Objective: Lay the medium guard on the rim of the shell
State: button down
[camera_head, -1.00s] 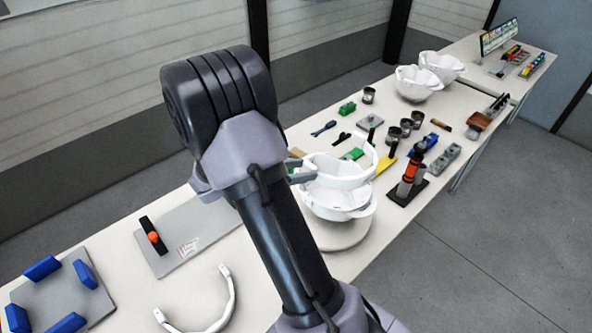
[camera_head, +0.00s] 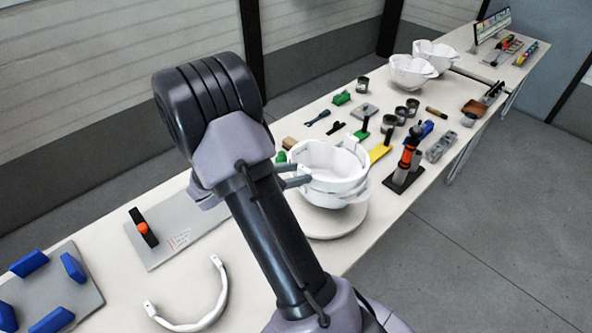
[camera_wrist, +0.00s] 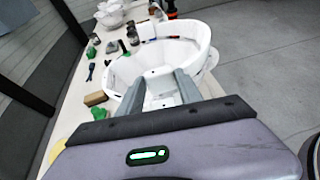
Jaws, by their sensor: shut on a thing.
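The medium guard, a white curved band (camera_head: 338,183), is held by my gripper (camera_head: 306,173) at its left side in the head view. It sits around the top of the white helmet shell (camera_head: 337,200), at or just above the rim. I cannot tell whether it touches all round. In the wrist view the guard (camera_wrist: 204,38) curves round beyond my two grey fingers (camera_wrist: 158,84). My fingers hide part of the near side. The shell stands on a round pale base (camera_head: 340,225).
Another white curved guard (camera_head: 222,300) lies at the front left. Near it are a grey plate (camera_head: 180,232) and a grey board with blue blocks (camera_head: 75,285). An orange and black tool (camera_head: 409,160) stands right of the shell. Cans and small tools lie behind. Two white shells (camera_head: 411,72) stand farther back.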

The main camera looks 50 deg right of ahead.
jog(key=shift+f+b, duration=0.3)
jog(key=shift+f, duration=0.3)
dwell(0.3)
jog(key=c, duration=0.7)
grip_release()
jog(key=p+v, duration=0.4)
jog(key=v, duration=1.3)
jog(key=shift+a, duration=0.2)
